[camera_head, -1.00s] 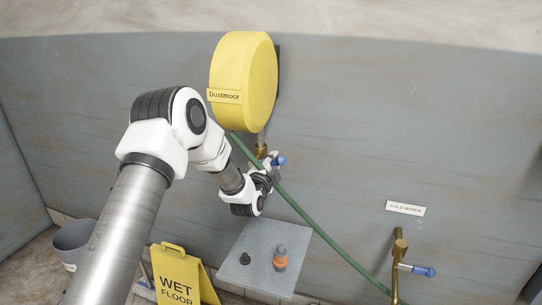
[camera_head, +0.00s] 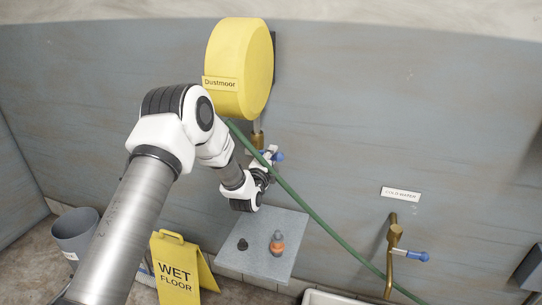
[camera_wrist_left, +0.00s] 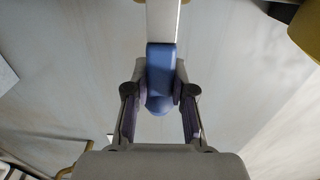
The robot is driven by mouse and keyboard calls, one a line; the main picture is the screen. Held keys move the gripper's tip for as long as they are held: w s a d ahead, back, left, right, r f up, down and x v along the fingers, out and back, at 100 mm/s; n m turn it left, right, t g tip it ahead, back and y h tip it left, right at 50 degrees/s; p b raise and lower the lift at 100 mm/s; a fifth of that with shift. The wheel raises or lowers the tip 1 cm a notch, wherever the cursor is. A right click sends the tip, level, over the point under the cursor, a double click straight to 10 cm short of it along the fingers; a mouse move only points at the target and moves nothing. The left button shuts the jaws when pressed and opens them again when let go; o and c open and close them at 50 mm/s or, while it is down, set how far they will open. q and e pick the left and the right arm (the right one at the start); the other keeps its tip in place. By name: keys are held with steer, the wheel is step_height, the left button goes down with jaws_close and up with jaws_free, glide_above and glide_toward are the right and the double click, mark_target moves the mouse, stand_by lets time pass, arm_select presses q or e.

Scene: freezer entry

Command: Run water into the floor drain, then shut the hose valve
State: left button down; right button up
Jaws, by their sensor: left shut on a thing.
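A blue-handled hose valve (camera_head: 278,156) sits on brass pipework under a yellow hose reel (camera_head: 238,70) marked "Dustmoor". My left gripper (camera_head: 266,158) is at this valve, partly hidden by my own arm in the head view. In the left wrist view my left gripper (camera_wrist_left: 160,95) has its fingers on either side of the blue handle (camera_wrist_left: 160,70), shut on it. A green hose (camera_head: 320,220) slants from the reel down to the lower right. Its end is out of view. I see no floor drain and no running water. My right gripper is not in view.
A brass tap with a blue lever (camera_head: 412,255) stands under a "COLD WATER" sign (camera_head: 400,194). A grey shelf (camera_head: 283,222) holds a dark knob-like thing and an orange-and-grey one. A "WET FLOOR" sign (camera_head: 177,272) and grey bucket (camera_head: 74,235) stand lower left. A white basin edge (camera_head: 325,298) shows below.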

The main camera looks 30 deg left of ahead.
arm_select(q)
steer(key=c, duration=1)
jaws_free()
steer(key=shift+d+f, duration=0.15)
steer(key=shift+f, duration=0.05)
steer(key=shift+o, duration=0.2)
steer(key=shift+d, duration=0.1)
steer(key=shift+r, duration=0.1)
steer(key=v, duration=1.2)
